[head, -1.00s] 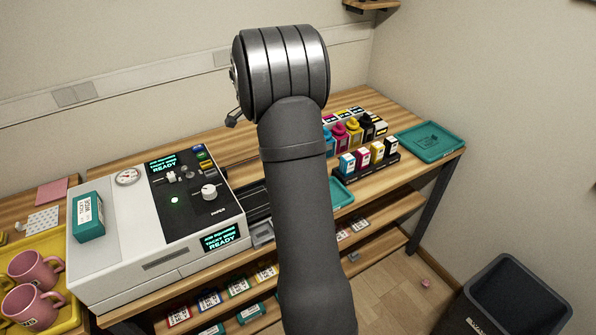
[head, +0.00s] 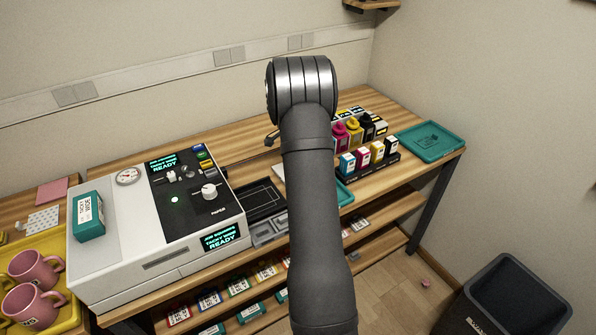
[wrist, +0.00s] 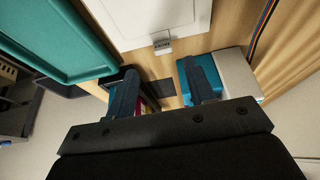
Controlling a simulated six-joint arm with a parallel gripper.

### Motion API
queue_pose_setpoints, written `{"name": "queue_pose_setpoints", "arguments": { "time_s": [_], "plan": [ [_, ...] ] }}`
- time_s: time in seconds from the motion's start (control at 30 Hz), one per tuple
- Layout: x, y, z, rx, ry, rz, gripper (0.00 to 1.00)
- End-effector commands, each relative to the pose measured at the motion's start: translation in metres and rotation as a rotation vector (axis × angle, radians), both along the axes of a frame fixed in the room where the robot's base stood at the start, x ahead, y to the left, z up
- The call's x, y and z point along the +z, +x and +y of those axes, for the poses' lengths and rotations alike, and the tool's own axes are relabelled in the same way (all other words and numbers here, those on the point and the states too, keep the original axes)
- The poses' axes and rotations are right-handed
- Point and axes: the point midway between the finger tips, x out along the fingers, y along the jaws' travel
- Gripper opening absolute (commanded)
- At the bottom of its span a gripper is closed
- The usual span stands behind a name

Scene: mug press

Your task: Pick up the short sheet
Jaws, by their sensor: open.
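I cannot clearly make out the short sheet. A pale flat edge (head: 279,173) shows beside my arm in the head view, mostly hidden by it; I cannot tell if it is the sheet. In the wrist view my gripper (wrist: 160,87) is open, its two dark fingers apart with nothing seen held between them. Beyond the fingertips is a white flat panel (wrist: 150,18) with a small grey piece at its near edge. In the head view my arm hides most of the gripper.
The white press (head: 150,235) stands left, with a dark tray (head: 262,198) at its right side. Ink cartridges (head: 362,160) and a teal tray (head: 430,141) are at the right. Pink mugs (head: 32,305) stand at far left. A bin (head: 510,295) is on the floor.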

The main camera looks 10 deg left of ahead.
Motion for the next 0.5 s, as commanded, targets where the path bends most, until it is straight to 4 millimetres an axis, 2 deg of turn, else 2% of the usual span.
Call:
{"name": "queue_pose_setpoints", "arguments": {
  "time_s": [0.17,0.4,0.5],
  "plan": [
    [-0.013,0.004,-0.002,0.000,0.000,0.001,0.49],
    [-0.045,0.015,-0.008,0.000,0.001,0.001,0.49],
    [-0.049,0.016,-0.008,0.001,0.000,0.000,0.49]
  ]
}}
